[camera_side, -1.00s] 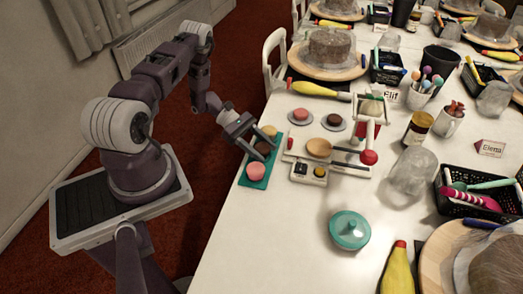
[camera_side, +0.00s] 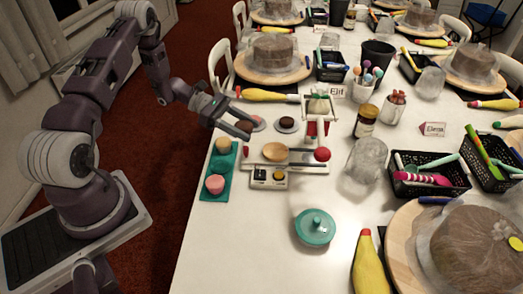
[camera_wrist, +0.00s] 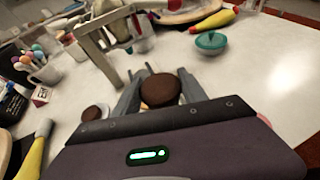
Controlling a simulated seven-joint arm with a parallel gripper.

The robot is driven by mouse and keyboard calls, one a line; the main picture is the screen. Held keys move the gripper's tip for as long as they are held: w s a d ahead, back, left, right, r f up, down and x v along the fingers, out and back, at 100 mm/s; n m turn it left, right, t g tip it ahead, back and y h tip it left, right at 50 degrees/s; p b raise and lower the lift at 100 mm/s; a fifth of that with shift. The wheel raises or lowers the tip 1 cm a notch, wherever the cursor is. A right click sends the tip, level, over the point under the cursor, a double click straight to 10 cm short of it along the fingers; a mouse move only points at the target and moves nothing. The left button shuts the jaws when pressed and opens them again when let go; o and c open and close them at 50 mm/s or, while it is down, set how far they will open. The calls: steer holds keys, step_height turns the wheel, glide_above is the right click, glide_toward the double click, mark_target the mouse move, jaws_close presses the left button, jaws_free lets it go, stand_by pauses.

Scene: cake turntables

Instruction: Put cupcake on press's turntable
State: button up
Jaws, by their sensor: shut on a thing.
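My gripper (camera_side: 246,119) is shut on a chocolate-brown cupcake (camera_side: 238,129), held raised beyond the far end of the teal tray. In the wrist view the brown cupcake (camera_wrist: 160,87) sits between the two grey fingers (camera_wrist: 158,92). The press (camera_side: 319,118), with a white frame and red parts, stands to the right of my gripper. A round wooden disc (camera_side: 275,154), seemingly its turntable, lies on the pale base in front of it, bare on top. The teal tray (camera_side: 212,196) holds a yellowish cupcake (camera_side: 222,145) and a pink-topped one (camera_side: 215,182).
A small control box (camera_side: 269,177) and a red knob (camera_side: 322,154) flank the disc. A teal lidded dish (camera_side: 315,227) stands nearer. The near left table is clear.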

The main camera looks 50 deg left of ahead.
steer(key=r+n+t, duration=0.1)
steer(key=r, duration=0.1)
glide_above(277, 152)
step_height(277, 152, down, 10)
steer(key=shift+r, duration=0.1)
steer(key=o, duration=1.4)
steer(key=shift+f, duration=0.2)
steer(key=shift+c, duration=0.2)
